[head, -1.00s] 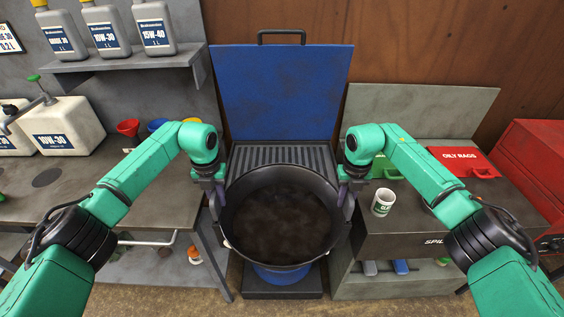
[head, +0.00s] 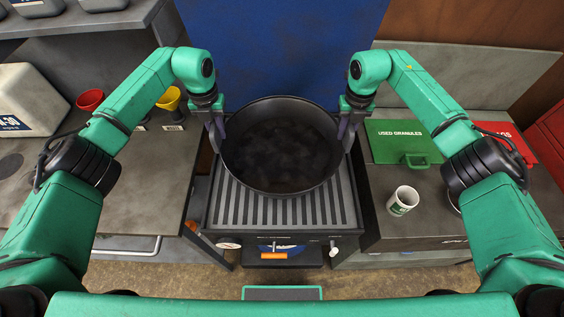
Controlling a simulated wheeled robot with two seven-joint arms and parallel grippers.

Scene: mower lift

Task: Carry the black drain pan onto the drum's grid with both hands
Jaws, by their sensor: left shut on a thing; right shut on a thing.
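The black drain pan (head: 281,150) is round and holds dark liquid. It is over the back part of the drum's slatted grid (head: 280,208); I cannot tell whether it touches the grid. My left gripper (head: 217,128) is shut on the pan's left side. My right gripper (head: 346,125) is shut on its right side. The pan looks about level. The back of the grid is hidden beneath it, and the front slats are bare.
A blue raised lid (head: 275,45) stands behind the pan. On the right bench are a white mug (head: 402,200), a green used-granules lid (head: 402,142) and a red lid (head: 508,140). Red (head: 90,99) and yellow (head: 169,98) funnels stand at left.

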